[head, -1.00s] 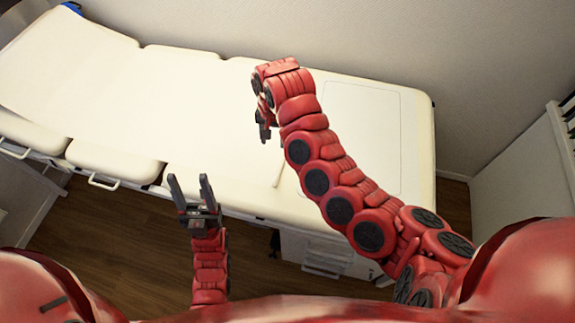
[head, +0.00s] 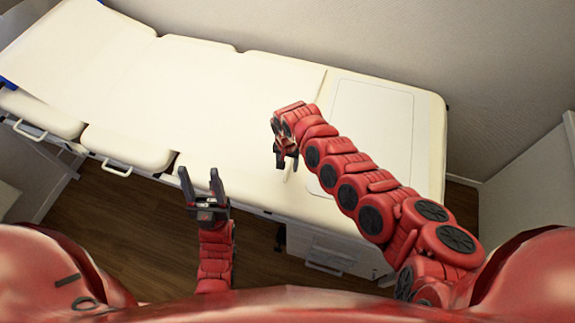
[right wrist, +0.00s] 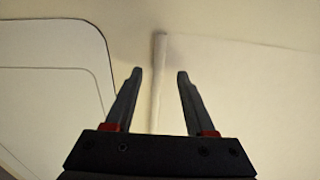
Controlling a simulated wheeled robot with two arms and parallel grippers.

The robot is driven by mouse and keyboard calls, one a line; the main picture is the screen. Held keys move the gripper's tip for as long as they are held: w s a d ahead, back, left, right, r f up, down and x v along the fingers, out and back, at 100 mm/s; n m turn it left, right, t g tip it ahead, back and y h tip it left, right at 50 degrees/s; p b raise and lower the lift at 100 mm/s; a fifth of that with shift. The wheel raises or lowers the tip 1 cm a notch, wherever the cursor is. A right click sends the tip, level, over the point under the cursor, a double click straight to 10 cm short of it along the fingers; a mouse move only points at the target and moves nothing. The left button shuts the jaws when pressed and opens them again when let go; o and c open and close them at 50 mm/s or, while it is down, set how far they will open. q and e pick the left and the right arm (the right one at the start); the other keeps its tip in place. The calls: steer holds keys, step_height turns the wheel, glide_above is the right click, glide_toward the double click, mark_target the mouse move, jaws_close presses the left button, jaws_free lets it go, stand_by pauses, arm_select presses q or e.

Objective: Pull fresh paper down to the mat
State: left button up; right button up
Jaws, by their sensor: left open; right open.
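White paper (head: 200,100) covers most of the long cream table. Its straight end edge lies just left of the mat (head: 372,130), a pale rounded rectangle on the table's right end. My right gripper (head: 285,165) is open at the near part of that edge. In the right wrist view, the paper edge (right wrist: 160,50) runs between the open fingertips (right wrist: 160,73), with paper (right wrist: 240,90) to the right and the mat (right wrist: 50,110) to the left. I cannot tell whether the fingers touch the paper. My left gripper (head: 200,176) is open and empty by the table's near side.
The cream table (head: 436,140) stands along a grey wall (head: 400,40). Drawer fronts with handles (head: 118,172) line its near side. White drawers (head: 325,250) stand below. Bare wooden floor (head: 130,220) shows in front.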

steer(key=shift+f, duration=0.7)
jaws_close()
stand_by(1.0)
